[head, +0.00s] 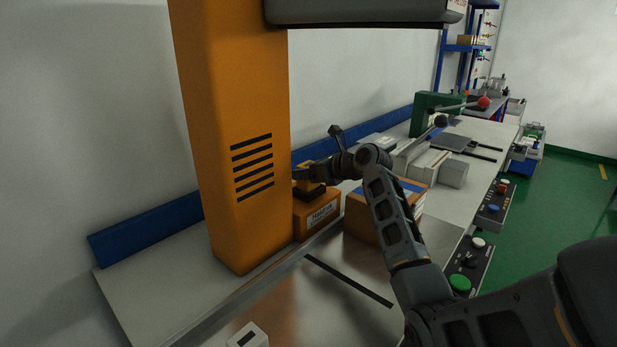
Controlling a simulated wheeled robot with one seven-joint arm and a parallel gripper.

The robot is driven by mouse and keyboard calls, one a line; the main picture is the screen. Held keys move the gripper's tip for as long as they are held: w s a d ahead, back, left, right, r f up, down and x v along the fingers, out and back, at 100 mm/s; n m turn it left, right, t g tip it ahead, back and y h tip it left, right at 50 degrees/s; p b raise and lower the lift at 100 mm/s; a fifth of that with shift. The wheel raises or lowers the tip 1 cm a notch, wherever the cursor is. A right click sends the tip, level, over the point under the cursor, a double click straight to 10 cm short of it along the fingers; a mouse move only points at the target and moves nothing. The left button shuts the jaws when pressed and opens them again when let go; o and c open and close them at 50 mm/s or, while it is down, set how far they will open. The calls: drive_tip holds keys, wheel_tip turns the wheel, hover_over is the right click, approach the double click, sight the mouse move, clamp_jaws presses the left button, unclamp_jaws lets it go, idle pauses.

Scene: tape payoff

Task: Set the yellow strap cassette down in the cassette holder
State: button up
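My gripper (307,177) is at the end of my dark arm, beside the orange column, and points left. A small yellow piece (303,174) shows right at its fingers and may be the yellow strap cassette; most of it is hidden. Below it stands an orange block (318,214) with a white label and a dark top, against the column's right side. I cannot tell whether this block is the cassette holder, or whether the yellow piece touches it. The finger gap is too small and dark to read.
The orange column (238,130) rises close on the left. A cardboard-coloured box (361,216) with blue on top stands right of the block, under my arm. A metal plate with a dark slot (348,281) lies in front. Push-button boxes (467,264) line the right edge.

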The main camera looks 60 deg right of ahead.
drive_tip(key=shift+f, duration=1)
drive_tip(key=o, duration=1.2)
drive_tip(key=shift+f, duration=0.1)
drive_tip(key=v, duration=1.2)
drive_tip(key=shift+s, duration=0.15)
